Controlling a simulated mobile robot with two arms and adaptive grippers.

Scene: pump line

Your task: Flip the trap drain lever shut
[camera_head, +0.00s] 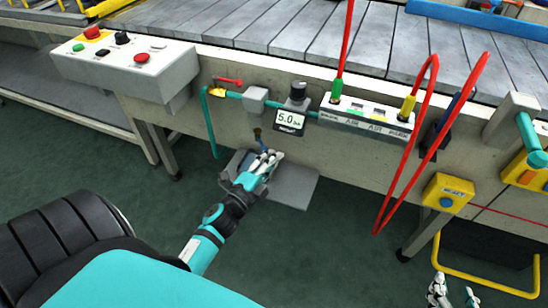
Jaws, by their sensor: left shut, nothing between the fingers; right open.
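A small brass fitting with a short blue lever (260,142) hangs under the air line, below the grey box on the beam; I take it for the trap drain lever. The lever points downward, but it is small and its exact setting is hard to tell. My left gripper (269,157) is shut and empty just below the lever. Its white fingertips point up toward it; I cannot tell whether they touch. My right gripper (455,291) is open at the bottom right edge, partly cut off, far from the lever.
A red-handled valve (228,82), a gauge reading 5.0 (289,122) and a manifold (365,118) with red hoses line the beam. A control box (125,65) stands left. A grey plate (295,187) lies behind my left gripper. A yellow rail (485,285) is near my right gripper.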

